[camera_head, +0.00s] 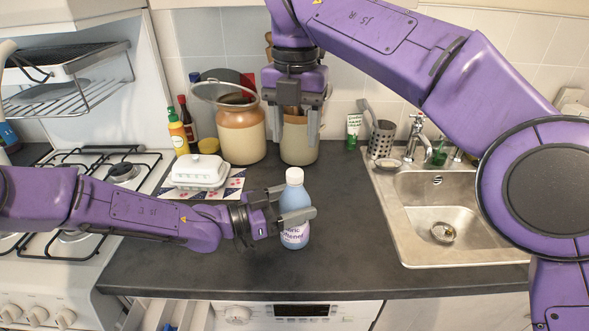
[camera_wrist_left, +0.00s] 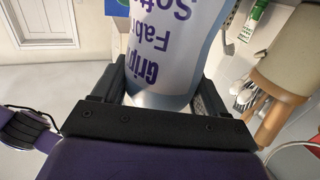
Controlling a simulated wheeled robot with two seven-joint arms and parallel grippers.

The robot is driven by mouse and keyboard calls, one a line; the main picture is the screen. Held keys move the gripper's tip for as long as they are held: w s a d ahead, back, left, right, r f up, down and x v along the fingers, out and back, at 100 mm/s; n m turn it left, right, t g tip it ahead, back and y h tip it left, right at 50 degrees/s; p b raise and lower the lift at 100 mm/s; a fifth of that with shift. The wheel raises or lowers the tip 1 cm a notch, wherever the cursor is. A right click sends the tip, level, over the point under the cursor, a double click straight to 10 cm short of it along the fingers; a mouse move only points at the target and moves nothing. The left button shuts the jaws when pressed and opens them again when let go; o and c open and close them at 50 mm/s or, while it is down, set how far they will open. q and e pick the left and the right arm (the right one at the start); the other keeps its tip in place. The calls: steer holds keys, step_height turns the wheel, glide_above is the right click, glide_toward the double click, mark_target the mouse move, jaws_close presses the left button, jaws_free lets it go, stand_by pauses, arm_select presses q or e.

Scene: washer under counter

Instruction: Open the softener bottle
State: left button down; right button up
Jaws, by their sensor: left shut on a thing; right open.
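The softener bottle (camera_head: 293,229) is blue with a white cap (camera_head: 294,176) on top and stands upright on the dark counter. My left gripper (camera_head: 294,208) is shut around the bottle's body from the left. In the left wrist view the bottle's label (camera_wrist_left: 160,50) fills the space between the fingers. My right gripper (camera_head: 295,118) points down, open and empty, behind and well above the bottle, in front of a jar. It is apart from the cap, which is on the bottle.
A white butter dish (camera_head: 199,171) sits left of the bottle, behind my left arm. Two jars (camera_head: 240,130) stand at the back wall. A steel sink (camera_head: 456,205) is at the right and a gas stove (camera_head: 75,200) at the left. The counter right of the bottle is clear.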

mark_target(295, 172)
steer(key=m, duration=1.4)
steer(key=shift+m, duration=0.4)
steer(key=m, duration=0.4)
steer(key=shift+m, duration=0.3)
step_height(295, 172, down, 8)
